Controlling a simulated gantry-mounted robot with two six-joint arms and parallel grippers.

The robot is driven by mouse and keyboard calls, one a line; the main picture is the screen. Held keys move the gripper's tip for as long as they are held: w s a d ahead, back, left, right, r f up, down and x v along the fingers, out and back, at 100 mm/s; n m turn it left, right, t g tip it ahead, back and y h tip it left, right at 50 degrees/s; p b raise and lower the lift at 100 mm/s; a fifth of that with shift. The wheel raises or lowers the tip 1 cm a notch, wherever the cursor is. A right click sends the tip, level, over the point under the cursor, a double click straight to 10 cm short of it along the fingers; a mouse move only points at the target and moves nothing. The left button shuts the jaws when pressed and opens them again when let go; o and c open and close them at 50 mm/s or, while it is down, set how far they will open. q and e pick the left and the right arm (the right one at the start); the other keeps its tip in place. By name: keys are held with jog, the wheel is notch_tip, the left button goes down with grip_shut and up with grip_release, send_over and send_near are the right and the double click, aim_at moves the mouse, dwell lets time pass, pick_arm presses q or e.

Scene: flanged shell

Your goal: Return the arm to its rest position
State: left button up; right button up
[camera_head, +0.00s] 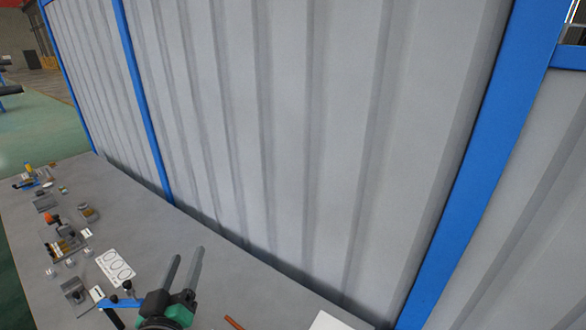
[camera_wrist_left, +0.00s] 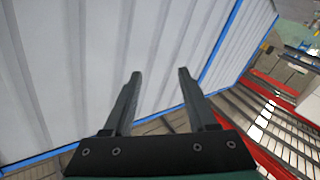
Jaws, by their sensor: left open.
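My left gripper (camera_head: 185,268) shows at the bottom of the head view, with its two grey fingers pointing up and apart. It is open with nothing between the fingers. It is above or in front of the grey table (camera_head: 235,285), close to the corrugated wall in the picture. In the left wrist view the open fingers (camera_wrist_left: 158,75) point toward the pale wall panel, and the gap between them is empty. My right gripper is not in view.
A pale corrugated wall (camera_head: 300,120) with blue posts (camera_head: 140,90) runs along the table's back edge. Several small parts and fixtures, including a white card with ovals (camera_head: 116,267), lie on the table's left side. An orange-brown strip (camera_head: 233,323) and a white sheet (camera_head: 328,321) lie at the bottom.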

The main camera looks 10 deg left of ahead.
pick_arm(q)
jog(key=s+d+r+m+t+h, duration=0.1)
jog(key=d+r+t, duration=0.1)
jog(key=r, duration=0.6)
jog(key=d+r+t, duration=0.2)
jog(key=d+r, duration=0.1)
jog(key=r, duration=0.5)
jog(key=s+d+r+m+t+h, duration=0.35)
jog(key=s+r, duration=0.25)
jog(key=r, duration=0.3)
jog(key=s+d+r+m+t+h, duration=0.3)
jog(key=s+r+m, duration=0.2)
jog(key=s+r, duration=0.3)
notch_tip(320, 180, up, 12)
jog(key=w+p, duration=0.1)
jog(key=p, duration=1.1)
jog(key=shift+w+a+n, duration=0.25)
jog(key=shift+w+n, duration=0.1)
jog(key=shift+n, duration=0.1)
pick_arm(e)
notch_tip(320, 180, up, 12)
